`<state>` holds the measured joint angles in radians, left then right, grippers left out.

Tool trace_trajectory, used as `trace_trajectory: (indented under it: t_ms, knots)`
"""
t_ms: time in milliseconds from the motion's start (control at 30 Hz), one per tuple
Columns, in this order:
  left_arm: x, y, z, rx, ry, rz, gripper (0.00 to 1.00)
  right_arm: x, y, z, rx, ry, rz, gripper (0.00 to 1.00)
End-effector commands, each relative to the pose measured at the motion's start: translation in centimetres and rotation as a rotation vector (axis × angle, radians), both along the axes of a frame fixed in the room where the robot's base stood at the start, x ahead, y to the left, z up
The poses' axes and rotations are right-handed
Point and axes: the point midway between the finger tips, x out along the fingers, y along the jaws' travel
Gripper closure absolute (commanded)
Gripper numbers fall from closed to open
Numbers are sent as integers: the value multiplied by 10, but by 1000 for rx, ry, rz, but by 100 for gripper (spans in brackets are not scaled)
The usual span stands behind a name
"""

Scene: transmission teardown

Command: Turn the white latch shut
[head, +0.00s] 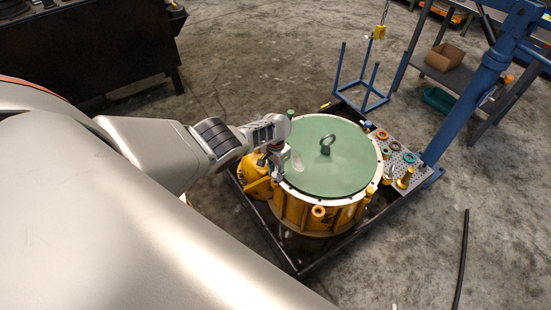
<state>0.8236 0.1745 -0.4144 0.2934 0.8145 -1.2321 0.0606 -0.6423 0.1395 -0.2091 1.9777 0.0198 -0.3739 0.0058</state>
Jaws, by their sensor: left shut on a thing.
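The white latch (296,160) shows as a small pale shape at the left edge of the round green lid (340,165). The lid lies on a yellow drum-shaped housing (290,212) with a pale rim. My left gripper (278,170) points down at this edge, shut on what appears to be the latch. The fingers hide part of the contact, and the latch's exact angle is too small to tell. My right gripper is not in view.
A perforated plate (407,160) with colored rings is at the right. A blue hoist post (468,108) rises behind it. A black bar (461,258) lies on the open floor at the right.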

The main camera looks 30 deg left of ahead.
Motion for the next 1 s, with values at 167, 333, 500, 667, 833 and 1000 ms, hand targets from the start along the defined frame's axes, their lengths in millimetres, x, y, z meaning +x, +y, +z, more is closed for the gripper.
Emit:
trace_trajectory:
  t_ms: [167,333,500,667,833,1000]
  knots:
    - [-1,-2,-1,-3,1,1,60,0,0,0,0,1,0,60]
    - [0,-1,-1,-2,0,0,60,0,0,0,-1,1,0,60]
    - [0,-1,0,-1,-1,0,60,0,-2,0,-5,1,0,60]
    - [0,-1,3,-4,0,0,60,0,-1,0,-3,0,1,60]
    - [2,-2,11,-8,0,-1,60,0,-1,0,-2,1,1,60]
    - [1,-1,23,-6,-2,-1,60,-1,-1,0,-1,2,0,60]
